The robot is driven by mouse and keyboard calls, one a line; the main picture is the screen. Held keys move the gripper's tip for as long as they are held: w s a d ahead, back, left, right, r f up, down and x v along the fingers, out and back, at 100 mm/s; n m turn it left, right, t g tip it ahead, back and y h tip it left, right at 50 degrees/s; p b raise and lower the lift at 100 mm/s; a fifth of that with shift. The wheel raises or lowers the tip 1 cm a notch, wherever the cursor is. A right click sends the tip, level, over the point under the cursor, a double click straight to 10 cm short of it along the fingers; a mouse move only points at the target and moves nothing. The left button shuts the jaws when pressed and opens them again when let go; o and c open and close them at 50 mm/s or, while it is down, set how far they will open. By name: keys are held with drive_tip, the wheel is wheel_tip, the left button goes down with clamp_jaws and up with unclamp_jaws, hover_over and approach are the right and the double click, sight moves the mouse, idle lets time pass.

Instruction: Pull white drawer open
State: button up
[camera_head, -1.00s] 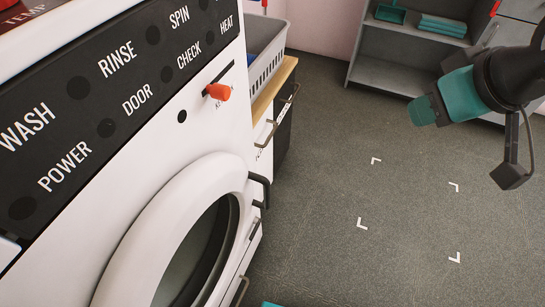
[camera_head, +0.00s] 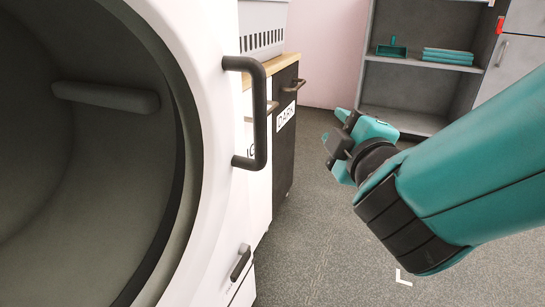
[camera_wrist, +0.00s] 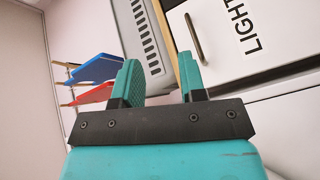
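The white drawer (camera_wrist: 245,45) is marked "LIGHT" and fills the upper right of the wrist view. Its dark bar handle (camera_wrist: 194,38) lies just beyond my right fingertip, apart from it. In the head view the white drawer (camera_head: 259,182) is a narrow strip, mostly hidden behind the washer and its door handle. It looks closed. My gripper (camera_wrist: 160,78) is open, with nothing between its teal fingers. In the head view my gripper (camera_head: 345,148) hangs right of the drawer fronts, clear of them.
The washer's round door (camera_head: 205,130) with its black handle (camera_head: 260,112) stands at left, close to the drawer. A black drawer (camera_head: 283,150) marked "DARK" is beyond. A grey basket (camera_head: 262,20) sits on the wooden top. A shelf (camera_head: 415,75) stands behind; the floor between is clear.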

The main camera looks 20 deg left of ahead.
drive_tip(key=s+a+f+n+y+b, duration=0.2)
drive_tip(key=a+f+n+y+b, duration=0.15)
drive_tip(key=f, duration=0.25)
drive_tip(key=p, duration=0.2)
approach(271, 112)
drive_tip(key=f+x, duration=0.1)
drive_tip(key=x, duration=0.7)
drive_tip(key=shift+w+a+r+n+g+y, duration=0.15)
drive_tip(key=shift+w+a+r+n, duration=0.15)
drive_tip(key=shift+w, duration=0.1)
drive_tip(key=shift+w+a+r+n+g+y, duration=0.15)
drive_tip(key=shift+w+a+r+n, duration=0.1)
drive_tip(key=shift+w, duration=0.15)
drive_tip(key=shift+c, duration=0.2)
clamp_jaws()
